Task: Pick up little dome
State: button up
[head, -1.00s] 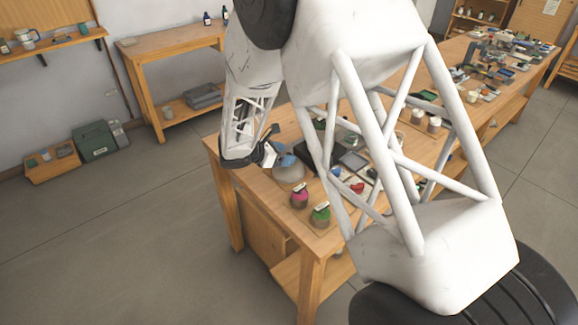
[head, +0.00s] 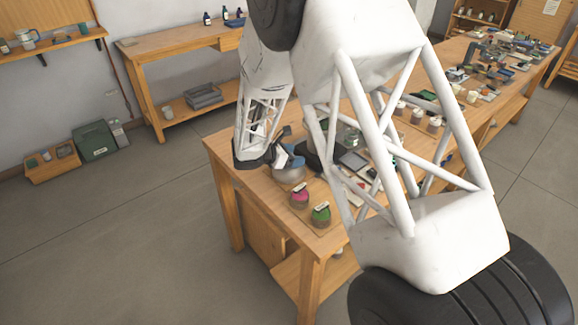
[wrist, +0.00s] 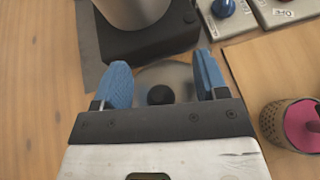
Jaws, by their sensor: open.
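The little dome (wrist: 172,72) is a grey, see-through dome with a round black knob. In the wrist view it lies between the two blue fingers of my gripper (wrist: 164,82), which are open on either side of it. The knob sits just beyond the gripper's dark front bar. In the head view the dome (head: 289,174) stands near the left end of the wooden table, with my gripper (head: 290,158) right at it. I cannot tell whether the fingers touch it.
A dark base with a metal vessel (wrist: 132,10) stands just beyond the dome. A jar with pink contents (wrist: 292,125) is to the right, and a green-topped jar (head: 320,215) is near the table's front edge. Bare wood (wrist: 35,100) lies to the left.

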jog(key=c, duration=1.2)
jog(key=shift+f, duration=0.15)
grip_shut()
jog(key=shift+s, duration=0.1)
notch_tip(320, 180, up, 18)
jog(key=shift+w+d, duration=0.1)
jog(key=shift+w, duration=0.1)
